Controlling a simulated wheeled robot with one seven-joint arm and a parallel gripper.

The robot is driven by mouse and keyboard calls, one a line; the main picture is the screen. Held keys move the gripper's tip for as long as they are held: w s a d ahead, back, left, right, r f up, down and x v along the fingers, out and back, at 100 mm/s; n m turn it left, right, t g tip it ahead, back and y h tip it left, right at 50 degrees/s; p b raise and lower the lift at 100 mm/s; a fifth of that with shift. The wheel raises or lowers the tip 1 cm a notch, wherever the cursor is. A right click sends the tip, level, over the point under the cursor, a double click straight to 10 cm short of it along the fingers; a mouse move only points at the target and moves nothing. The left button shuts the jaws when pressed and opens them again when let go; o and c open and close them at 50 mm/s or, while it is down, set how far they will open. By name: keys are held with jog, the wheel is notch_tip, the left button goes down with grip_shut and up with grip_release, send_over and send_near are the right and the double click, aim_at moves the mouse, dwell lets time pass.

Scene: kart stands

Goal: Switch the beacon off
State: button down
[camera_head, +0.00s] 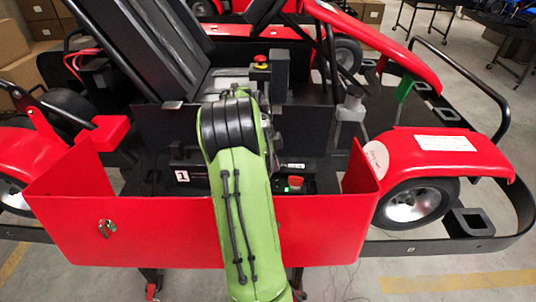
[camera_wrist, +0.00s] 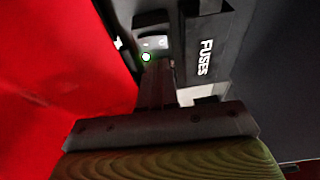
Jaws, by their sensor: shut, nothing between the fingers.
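In the wrist view a pale rocker-like switch (camera_wrist: 152,42) is set in a dark panel. A small bright round light with a green rim (camera_wrist: 146,57) sits just below it. My gripper (camera_wrist: 157,66) is shut and empty, its fingertips close to the switch and the light. I cannot tell whether they touch. In the head view my green arm reaches down over the red side panel of the kart, and the gripper is hidden there. I cannot single out the beacon for sure; a small red block (camera_head: 295,182) shows right of my arm.
A dark box marked FUSES (camera_wrist: 207,50) stands right of the fingers. A red wall (camera_wrist: 60,80) is close on the left; it looks like the kart's side panel (camera_head: 130,220). A red button on yellow (camera_head: 261,62) stands behind my arm. A wheel (camera_head: 415,203) is at right.

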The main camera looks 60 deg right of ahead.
aim_at(276, 180)
jog(key=shift+d+f+b, duration=0.15)
jog(key=shift+f+b, duration=0.05)
jog(key=shift+f, duration=1)
jog(key=shift+d+f+b, duration=0.1)
jog(key=shift+f+b, duration=0.05)
jog(key=shift+f, duration=1)
jog(key=shift+f, duration=0.1)
